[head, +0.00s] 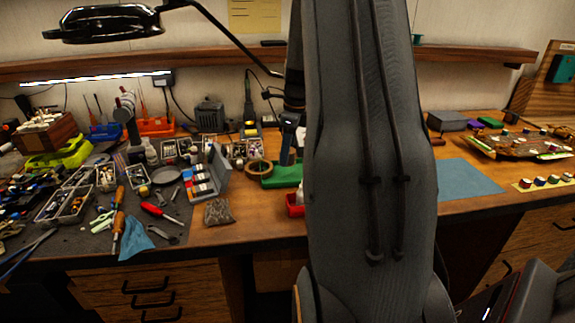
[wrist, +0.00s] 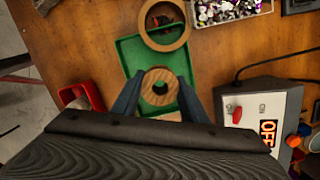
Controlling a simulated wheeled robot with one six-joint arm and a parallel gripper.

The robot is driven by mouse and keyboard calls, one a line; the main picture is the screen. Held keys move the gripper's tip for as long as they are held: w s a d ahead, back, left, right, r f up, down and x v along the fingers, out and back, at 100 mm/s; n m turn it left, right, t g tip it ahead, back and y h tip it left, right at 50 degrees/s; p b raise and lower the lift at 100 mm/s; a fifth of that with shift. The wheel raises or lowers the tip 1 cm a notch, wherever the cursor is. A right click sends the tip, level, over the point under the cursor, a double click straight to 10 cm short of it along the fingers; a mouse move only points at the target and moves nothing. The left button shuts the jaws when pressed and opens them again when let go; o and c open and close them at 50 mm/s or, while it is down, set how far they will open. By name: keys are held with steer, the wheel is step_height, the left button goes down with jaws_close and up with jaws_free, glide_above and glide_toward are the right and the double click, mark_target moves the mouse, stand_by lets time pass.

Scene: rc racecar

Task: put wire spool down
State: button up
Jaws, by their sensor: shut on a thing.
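The wire spool (wrist: 161,87) shows in the wrist view as a round wooden flange with a dark central hole. It sits between the two fingers of my gripper (wrist: 159,92), which is shut on it. A green tray (wrist: 130,52) lies under and around the spool in that view; whether the spool touches it I cannot tell. In the head view, my gripper (head: 287,160) hangs just above the green tray (head: 280,177), partly behind my arm. I cannot make out the spool there.
A tan ring (wrist: 147,39) overlaps the tray's far edge. A red bin (wrist: 85,95) is close on the left and a grey switch box (wrist: 262,98) close on the right. Tools and parts crowd the bench's left; a blue mat (head: 470,178) lies right.

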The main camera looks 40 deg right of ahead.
mark_target(285, 175)
steer(key=shift+f+p, duration=0.45)
steer(key=shift+f, duration=1.8)
steer(key=shift+f, duration=0.1)
steer(key=o, duration=1.1)
